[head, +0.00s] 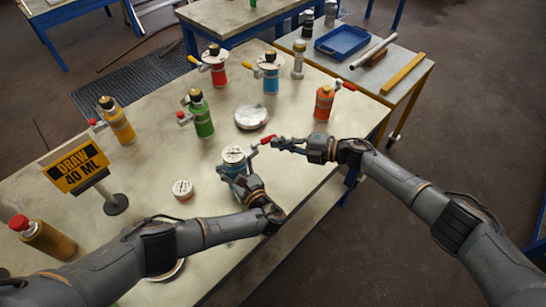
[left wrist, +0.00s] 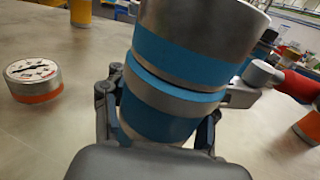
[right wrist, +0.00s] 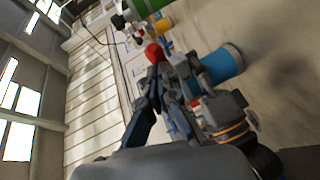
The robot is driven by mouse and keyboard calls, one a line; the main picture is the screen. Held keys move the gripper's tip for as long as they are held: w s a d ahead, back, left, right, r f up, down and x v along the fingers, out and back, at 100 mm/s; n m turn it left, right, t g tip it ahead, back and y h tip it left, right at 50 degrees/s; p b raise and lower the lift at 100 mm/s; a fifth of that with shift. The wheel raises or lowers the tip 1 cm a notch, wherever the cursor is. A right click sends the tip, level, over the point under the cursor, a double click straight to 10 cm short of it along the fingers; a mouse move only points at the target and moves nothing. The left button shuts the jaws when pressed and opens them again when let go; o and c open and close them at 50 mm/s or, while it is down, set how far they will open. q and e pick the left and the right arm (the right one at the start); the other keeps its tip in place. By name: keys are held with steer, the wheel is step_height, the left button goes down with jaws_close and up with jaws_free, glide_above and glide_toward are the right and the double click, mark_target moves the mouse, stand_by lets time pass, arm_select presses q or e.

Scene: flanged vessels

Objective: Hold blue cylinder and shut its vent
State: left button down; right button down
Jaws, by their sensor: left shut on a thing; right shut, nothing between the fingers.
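The blue cylinder (head: 229,171) stands near the front of the table with a pale dial-like cap on top. My left gripper (head: 246,184) is shut around its lower body; in the left wrist view its fingers (left wrist: 158,125) flank the blue band (left wrist: 190,48). The vent's red handle (head: 268,139) sticks out to the right of the cylinder and shows at the right edge of the left wrist view (left wrist: 300,86). My right gripper (head: 277,143) is shut and empty, its tips right at the red handle (right wrist: 155,53). I cannot tell whether they touch it.
Another blue vessel (head: 271,82) stands farther back, beside a red one (head: 218,75). Green (head: 203,122), yellow (head: 122,127) and orange (head: 323,106) vessels stand around. A silver disc (head: 251,117), a small gauge-topped puck (head: 183,190) and a "DRAW 40 ML" sign (head: 76,168) are nearby.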

steer(key=shift+w+a, duration=0.15)
steer(key=shift+w, duration=1.15)
steer(key=w+v, duration=0.1)
steer(key=v, duration=1.2)
steer(key=shift+w+d+r, duration=0.2)
steer(key=shift+w+d, duration=0.05)
steer(key=shift+w, duration=0.1)
stand_by(0.8)
